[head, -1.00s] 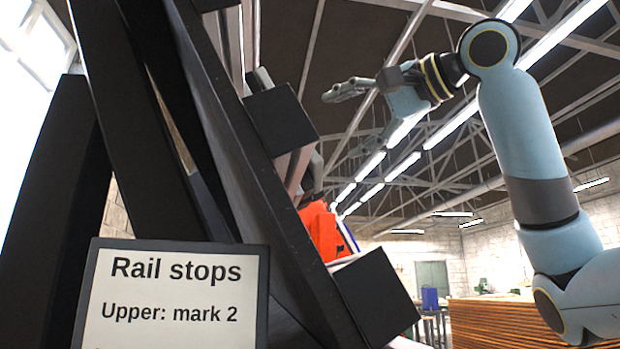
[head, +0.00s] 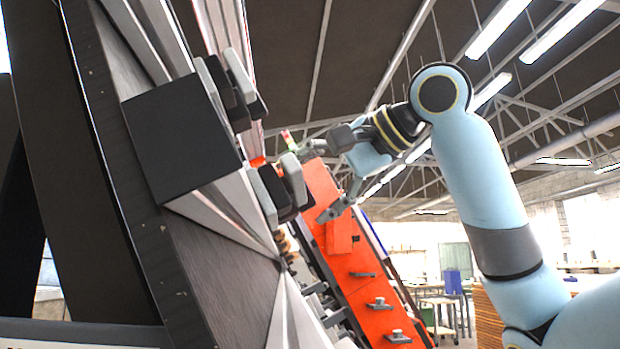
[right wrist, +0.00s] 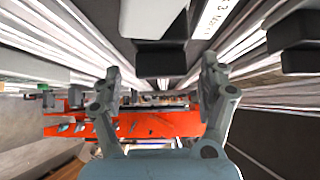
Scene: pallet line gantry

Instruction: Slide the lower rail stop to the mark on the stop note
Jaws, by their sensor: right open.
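Two rail stops, each a dark block with light grey plates, show at the rail in the head view: one higher (head: 232,92) and one lower in the picture (head: 282,192). My right gripper (head: 322,184) is open, just right of the stop lower in the picture. In the right wrist view its spread fingers (right wrist: 162,84) have nothing between them. A dark and grey block (right wrist: 160,60) stands just beyond them. A white label (right wrist: 214,18) with upside-down print, partly cut off, is beside it. Only the dark top edge of the stop note (head: 80,332) shows. My left gripper is out of view.
A large black block (head: 182,138) and dark slanted beams (head: 110,170) fill the left of the head view. An orange panel (head: 350,265) with small handles lies below and beyond my right gripper. Open room is right of my arm, with a blue bin (head: 452,282) far back.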

